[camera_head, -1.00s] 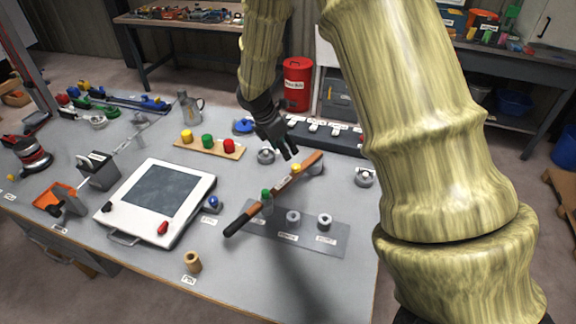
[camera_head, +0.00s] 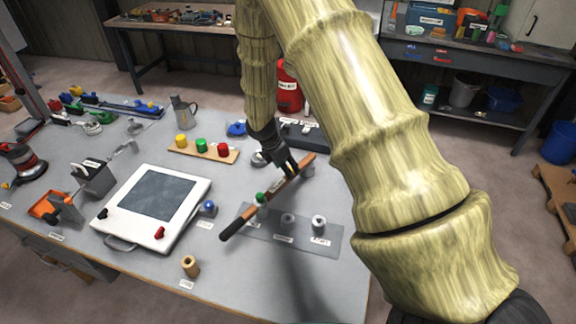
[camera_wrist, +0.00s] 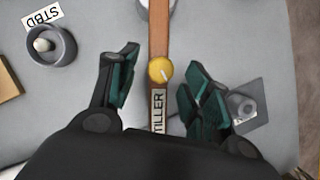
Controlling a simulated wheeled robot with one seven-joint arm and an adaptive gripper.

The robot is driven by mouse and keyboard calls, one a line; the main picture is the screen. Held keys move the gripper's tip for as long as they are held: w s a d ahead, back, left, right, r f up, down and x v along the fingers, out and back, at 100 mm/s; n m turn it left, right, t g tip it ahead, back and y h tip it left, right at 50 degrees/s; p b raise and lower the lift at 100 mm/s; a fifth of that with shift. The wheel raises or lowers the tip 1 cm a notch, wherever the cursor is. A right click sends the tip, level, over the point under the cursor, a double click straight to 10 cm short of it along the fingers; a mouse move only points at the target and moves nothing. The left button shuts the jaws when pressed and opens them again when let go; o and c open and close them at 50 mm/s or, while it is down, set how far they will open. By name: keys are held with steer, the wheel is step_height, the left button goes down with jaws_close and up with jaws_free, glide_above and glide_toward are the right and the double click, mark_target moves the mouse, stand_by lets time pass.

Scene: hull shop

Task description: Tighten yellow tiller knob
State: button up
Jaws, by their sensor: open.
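The yellow tiller knob (camera_wrist: 160,70) is a small round cap with a pale pointer line, on top of the brown wooden tiller (camera_wrist: 159,25). A "TILLER" label (camera_wrist: 158,110) lies along the bar below the knob. In the head view the tiller (camera_head: 240,222) runs diagonally, with a dark grip at its near end. My gripper (camera_wrist: 160,85) is open, with its green-padded fingers on either side of the bar and the knob between them, apart from both. In the head view my gripper (camera_head: 288,172) is over the far half of the tiller and hides the yellow knob.
A "STBD" cup (camera_wrist: 50,46) is left of my gripper. A board with yellow, green and red knobs (camera_head: 203,149) and a white framed panel (camera_head: 187,232) are farther left.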

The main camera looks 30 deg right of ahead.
steer(key=shift+d+f, duration=0.3)
steer(key=shift+f, duration=0.3)
steer(key=c, duration=1)
